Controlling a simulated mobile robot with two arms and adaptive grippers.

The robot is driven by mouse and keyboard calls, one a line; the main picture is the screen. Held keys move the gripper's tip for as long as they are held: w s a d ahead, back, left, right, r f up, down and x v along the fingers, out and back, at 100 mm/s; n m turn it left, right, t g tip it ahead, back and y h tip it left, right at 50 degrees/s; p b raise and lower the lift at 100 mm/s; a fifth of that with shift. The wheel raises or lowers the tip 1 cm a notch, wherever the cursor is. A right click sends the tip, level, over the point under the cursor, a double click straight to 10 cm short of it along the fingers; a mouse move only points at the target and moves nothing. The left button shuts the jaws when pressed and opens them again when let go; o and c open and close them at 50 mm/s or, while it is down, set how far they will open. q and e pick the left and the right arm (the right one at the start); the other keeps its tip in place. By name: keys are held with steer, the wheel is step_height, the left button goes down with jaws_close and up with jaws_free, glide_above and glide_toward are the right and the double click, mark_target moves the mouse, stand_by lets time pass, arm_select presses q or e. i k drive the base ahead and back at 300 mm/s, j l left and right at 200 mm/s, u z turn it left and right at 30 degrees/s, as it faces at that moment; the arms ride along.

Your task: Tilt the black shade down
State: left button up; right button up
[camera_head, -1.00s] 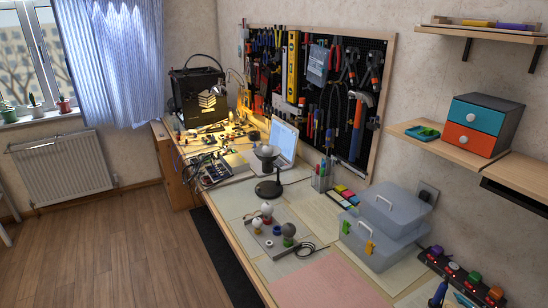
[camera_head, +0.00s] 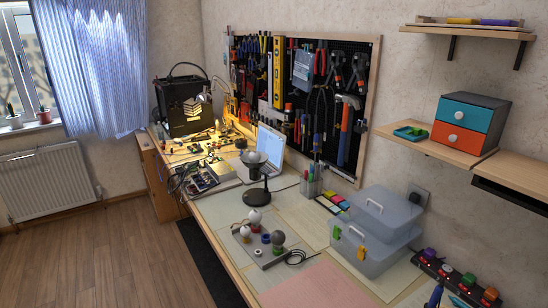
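A small black desk lamp stands upright on the workbench, in front of the laptop. Its black shade (camera_head: 254,159) sits on top of a short stem, above a round black base (camera_head: 256,197). The shade looks tipped upward, with a paler area in its opening; it is too small to tell the exact angle. Neither of my grippers is in view.
The laptop (camera_head: 270,142) is close behind the shade. A grey board with bulbs (camera_head: 260,243) lies in front of the lamp, and a pen holder (camera_head: 310,186) stands to its right. Clear plastic boxes (camera_head: 375,230) and a power strip (camera_head: 455,280) are further right.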

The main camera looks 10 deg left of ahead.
mark_target(255, 176)
steer(key=i+j+z, duration=0.15)
steer(key=j, duration=0.15)
steer(key=i+j+z, duration=0.35)
steer(key=j, duration=0.3)
steer(key=j+z, duration=0.15)
steer(key=j, duration=0.2)
steer(key=i+j+z, duration=0.2)
steer(key=j, duration=0.15)
steer(key=k, duration=0.1)
